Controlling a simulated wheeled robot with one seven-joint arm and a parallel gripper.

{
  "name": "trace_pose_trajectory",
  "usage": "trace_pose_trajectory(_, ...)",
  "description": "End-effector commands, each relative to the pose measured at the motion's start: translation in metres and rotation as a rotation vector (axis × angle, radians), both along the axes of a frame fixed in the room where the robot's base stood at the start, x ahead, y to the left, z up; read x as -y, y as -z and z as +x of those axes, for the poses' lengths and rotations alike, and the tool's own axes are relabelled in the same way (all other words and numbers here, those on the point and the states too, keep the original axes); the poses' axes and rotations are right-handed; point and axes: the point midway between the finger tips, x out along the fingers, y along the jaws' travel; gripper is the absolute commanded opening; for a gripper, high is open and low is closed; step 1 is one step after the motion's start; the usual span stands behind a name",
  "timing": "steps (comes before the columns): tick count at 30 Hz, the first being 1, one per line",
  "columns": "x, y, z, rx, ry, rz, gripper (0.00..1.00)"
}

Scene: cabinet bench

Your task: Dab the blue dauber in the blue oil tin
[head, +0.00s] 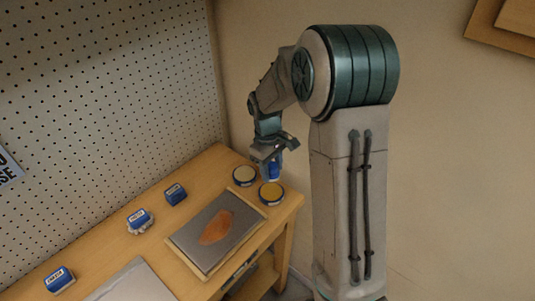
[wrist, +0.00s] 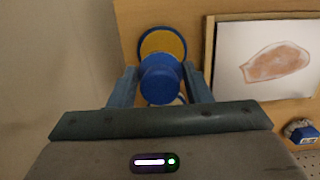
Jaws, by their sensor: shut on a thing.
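My gripper (head: 268,158) is shut on the blue dauber (head: 274,171), which hangs below the jaws near the bench's far right corner. In the wrist view the dauber's round blue top (wrist: 161,80) shows between the two fingers. A blue-rimmed tin with amber contents (head: 271,193) stands just in front of the dauber; it also shows beyond the dauber in the wrist view (wrist: 162,42). A second tin with pale contents (head: 244,176) stands to its left, mostly hidden in the wrist view. I cannot tell whether the dauber's lower end touches either tin.
A framed panel with an orange-brown patch (head: 192,240) lies left of the tins. Blue labelled blocks (head: 175,194), (head: 139,217) and (head: 60,279) lie along the pegboard (head: 110,110) side. A grey sheet (head: 135,283) lies at the front.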

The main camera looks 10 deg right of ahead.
Motion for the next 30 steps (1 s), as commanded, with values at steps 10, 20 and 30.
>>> trace_pose_trajectory(10,-0.002,0.026,0.0,-0.001,-0.004,0.0,0.26)
trace_pose_trajectory(20,0.0,0.057,0.0,0.001,0.0,0.0,0.26)
trace_pose_trajectory(30,0.0,0.059,0.0,0.001,0.001,0.0,0.26)
